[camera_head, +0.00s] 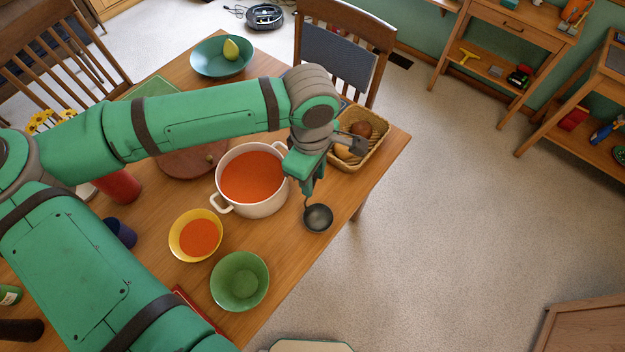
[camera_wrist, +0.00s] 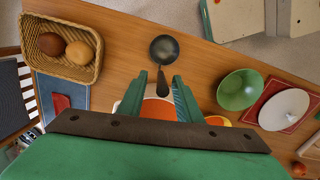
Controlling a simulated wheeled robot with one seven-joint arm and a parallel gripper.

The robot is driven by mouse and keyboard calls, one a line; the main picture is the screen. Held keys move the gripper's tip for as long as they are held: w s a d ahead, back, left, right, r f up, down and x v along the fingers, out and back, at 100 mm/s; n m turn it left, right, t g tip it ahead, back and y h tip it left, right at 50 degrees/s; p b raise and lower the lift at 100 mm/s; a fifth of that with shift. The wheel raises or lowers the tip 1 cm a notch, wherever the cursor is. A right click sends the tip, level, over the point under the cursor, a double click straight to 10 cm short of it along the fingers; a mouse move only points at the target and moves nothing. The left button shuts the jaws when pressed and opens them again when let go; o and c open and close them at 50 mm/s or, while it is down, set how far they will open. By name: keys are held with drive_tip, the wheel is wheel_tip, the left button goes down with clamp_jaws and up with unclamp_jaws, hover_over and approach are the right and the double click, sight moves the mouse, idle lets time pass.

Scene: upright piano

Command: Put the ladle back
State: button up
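The ladle (camera_head: 318,218) has a dark round bowl and a thin handle, and sits near the table's right edge, beside the pot. In the wrist view its bowl (camera_wrist: 164,47) is ahead of the fingers and its dark handle points back between them. My gripper (camera_head: 308,188) points down over the handle. In the wrist view the fingers (camera_wrist: 158,80) are apart, with gaps on both sides of the handle. The white pot (camera_head: 221,185) of orange-red soup stands just left of my gripper; my gripper partly hides it in the wrist view.
A wicker basket (camera_head: 374,156) with round brown items is behind my gripper. A yellow bowl (camera_head: 178,243) of soup and an empty green bowl (camera_head: 240,281) stand in front. A teal bowl (camera_head: 205,66) with a pear is at the back. Floor right of the table is clear.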

wheel_tip(320, 180, up, 10)
drive_tip(key=shift+s+a+r, duration=0.1)
drive_tip(key=shift+r, duration=0.05)
idle(0.7)
